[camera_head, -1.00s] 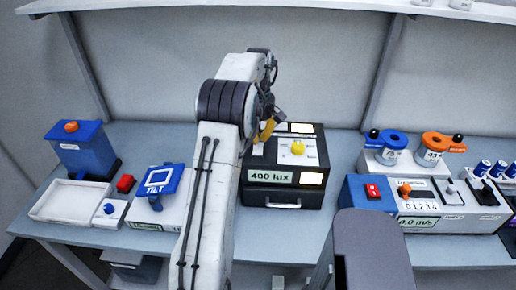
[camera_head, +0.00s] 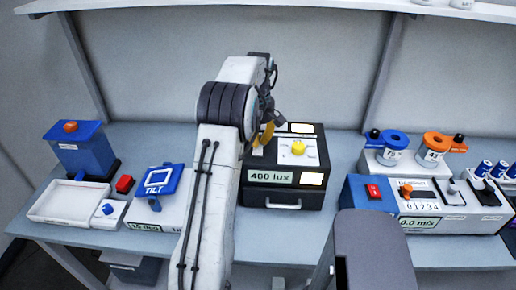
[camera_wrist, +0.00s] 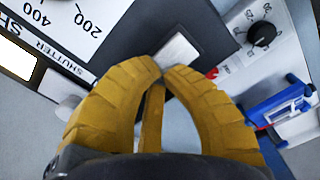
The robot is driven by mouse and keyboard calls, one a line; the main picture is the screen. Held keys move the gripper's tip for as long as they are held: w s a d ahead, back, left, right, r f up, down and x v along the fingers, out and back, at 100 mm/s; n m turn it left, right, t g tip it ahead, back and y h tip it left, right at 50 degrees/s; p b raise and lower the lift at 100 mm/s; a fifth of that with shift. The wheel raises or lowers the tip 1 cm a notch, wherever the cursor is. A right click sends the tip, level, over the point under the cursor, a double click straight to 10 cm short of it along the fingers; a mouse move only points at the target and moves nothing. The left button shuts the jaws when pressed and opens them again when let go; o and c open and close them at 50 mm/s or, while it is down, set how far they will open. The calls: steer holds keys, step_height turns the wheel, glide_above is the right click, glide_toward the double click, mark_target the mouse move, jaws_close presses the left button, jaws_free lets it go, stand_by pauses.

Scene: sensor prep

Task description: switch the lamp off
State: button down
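The lamp is a black box (camera_head: 257,192) with a "400 lux" label, a yellow dial knob (camera_head: 298,148) and bright windows (camera_head: 312,179), so it looks lit. My gripper (camera_head: 265,135) is over the left side of its top, partly hidden by my arm. In the wrist view, the yellow fingers (camera_wrist: 160,72) meet at their tips with nothing between them. Just beyond the tips is a small white rectangular piece (camera_wrist: 178,50) on the black box, perhaps its switch. Contact cannot be told. A "SHUTTER" label and dial numbers show at upper left.
A blue tilt device (camera_head: 160,181), a red button (camera_head: 124,184) and a white tray (camera_head: 68,202) are on the left. A blue box with a red switch (camera_head: 372,191) and a flow meter (camera_head: 419,224) stand right. Bare bench lies between lamp and blue box.

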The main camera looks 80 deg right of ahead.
steer(key=shift+f, duration=0.4)
steer(key=shift+r, duration=0.15)
steer(key=shift+r+p, duration=3.3)
steer(key=shift+r, duration=0.1)
